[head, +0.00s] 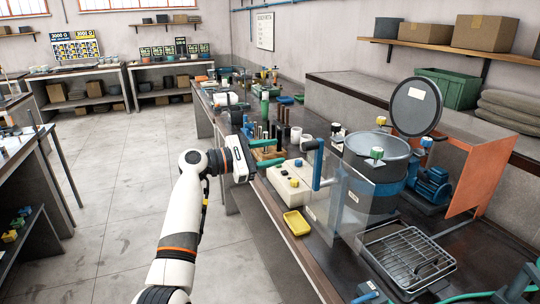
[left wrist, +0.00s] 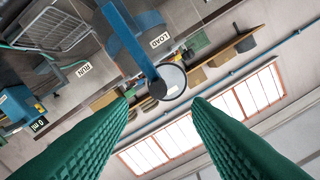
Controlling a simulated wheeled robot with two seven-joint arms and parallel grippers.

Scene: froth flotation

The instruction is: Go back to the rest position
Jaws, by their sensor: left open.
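My left gripper (head: 280,151) is at the end of my white left arm, which reaches up from the bottom of the head view. Its two green fingers point right and stand apart, with nothing between them. They also show wide apart in the left wrist view (left wrist: 161,100). My right gripper is not clearly visible.
Small tools and cups stand farther back. The tiled floor (head: 120,215) to the left is clear.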

